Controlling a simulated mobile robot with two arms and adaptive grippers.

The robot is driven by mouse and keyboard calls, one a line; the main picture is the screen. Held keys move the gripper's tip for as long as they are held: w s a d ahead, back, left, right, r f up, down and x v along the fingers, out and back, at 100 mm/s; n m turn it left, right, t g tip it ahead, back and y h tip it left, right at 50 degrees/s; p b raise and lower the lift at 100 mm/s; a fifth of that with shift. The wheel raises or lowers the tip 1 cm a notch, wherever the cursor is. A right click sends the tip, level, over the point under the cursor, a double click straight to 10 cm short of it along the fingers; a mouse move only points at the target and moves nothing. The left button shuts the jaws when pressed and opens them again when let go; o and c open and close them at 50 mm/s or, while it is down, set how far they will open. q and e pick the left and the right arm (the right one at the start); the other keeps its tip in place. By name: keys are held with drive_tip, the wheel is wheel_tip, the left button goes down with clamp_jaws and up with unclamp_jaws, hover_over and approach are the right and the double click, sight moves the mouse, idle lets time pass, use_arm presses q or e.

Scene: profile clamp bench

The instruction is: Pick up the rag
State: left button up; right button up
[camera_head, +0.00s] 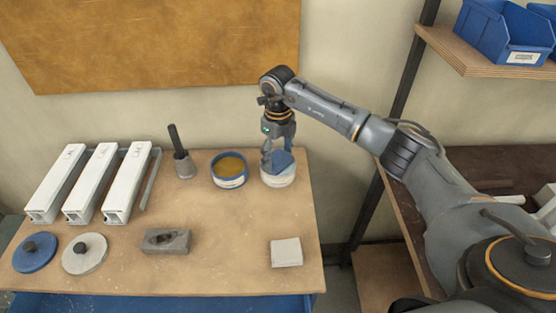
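My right gripper (277,155) points down over a white tin (278,181) near the back right of the bench. A blue, folded-looking piece (284,160), which may be the rag, sits at the tin's mouth, right by the fingertips. The fingers look spread around or in front of it; I cannot tell whether they close on it. A flat, off-white square pad (286,252), which could also be a folded cloth, lies at the front right of the bench, apart from the gripper. My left gripper is not in view.
A blue-rimmed tin (229,169) with brownish contents stands just left of the white tin. Further left are a dark-handled brush-like tool (181,155), white profiles (95,182), a grey block (166,241), and blue (35,252) and white (84,253) lids. The front middle is clear.

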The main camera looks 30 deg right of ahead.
sight(278, 157)
drive_tip(key=shift+c, duration=1.4)
drive_tip(key=shift+r, duration=0.1)
drive_tip(key=shift+r+b, duration=0.25)
drive_tip(key=shift+b, duration=0.05)
wheel_tip(278, 157, up, 2)
drive_tip(key=shift+r+b, duration=0.2)
drive_tip(key=shift+b, duration=0.5)
drive_tip(key=s+a+r+b, duration=0.2)
drive_tip(key=s+a+r, duration=0.3)
drive_tip(key=s+r, duration=0.5)
drive_tip(key=s, duration=0.3)
